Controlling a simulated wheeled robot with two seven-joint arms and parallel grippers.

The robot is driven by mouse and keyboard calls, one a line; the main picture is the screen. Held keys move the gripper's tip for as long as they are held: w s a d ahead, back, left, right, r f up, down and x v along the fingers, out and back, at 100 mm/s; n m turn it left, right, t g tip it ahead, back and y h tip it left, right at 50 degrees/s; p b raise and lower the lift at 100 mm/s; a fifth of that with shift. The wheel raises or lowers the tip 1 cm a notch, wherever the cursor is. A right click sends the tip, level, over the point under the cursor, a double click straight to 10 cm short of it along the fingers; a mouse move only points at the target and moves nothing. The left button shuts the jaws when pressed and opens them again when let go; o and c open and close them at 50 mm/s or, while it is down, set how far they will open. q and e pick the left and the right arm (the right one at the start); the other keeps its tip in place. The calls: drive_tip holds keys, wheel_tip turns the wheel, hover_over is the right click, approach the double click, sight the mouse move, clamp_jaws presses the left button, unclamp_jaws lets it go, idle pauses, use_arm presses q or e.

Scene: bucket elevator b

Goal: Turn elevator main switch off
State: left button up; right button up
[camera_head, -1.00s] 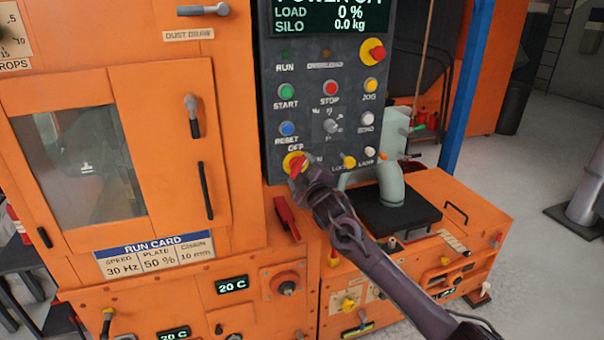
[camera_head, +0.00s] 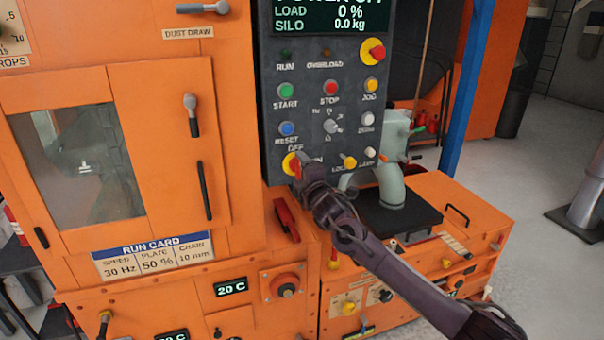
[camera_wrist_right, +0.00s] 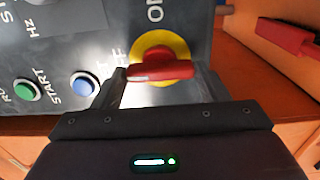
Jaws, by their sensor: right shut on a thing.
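The main switch is a red handle on a yellow disc (camera_head: 288,165) at the lower left of the dark control panel (camera_head: 271,100). In the head view its handle stands nearly upright, towards the OFF label above it. In the right wrist view the red handle (camera_wrist_right: 160,72) lies crosswise, one end towards the OFF lettering. My right gripper (camera_head: 300,171) is at the switch, shut on the handle, with a finger at each end in the wrist view. It partly covers the switch and the ON label. My left gripper is not in view.
Close by on the panel are a blue RESET button (camera_head: 288,129), a yellow knob (camera_head: 349,161) and a selector (camera_head: 332,126). A red lever (camera_head: 287,219) sits below. The display's top line is cut off; it reads load 0 %.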

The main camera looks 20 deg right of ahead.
drive_tip(key=shift+f, duration=0.1)
idle(0.3)
drive_tip(key=o, duration=1)
drive_tip(key=s+b, duration=0.1)
drive_tip(key=s, duration=0.6)
drive_tip(key=shift+s+d, duration=0.15)
drive_tip(key=shift+s, duration=0.25)
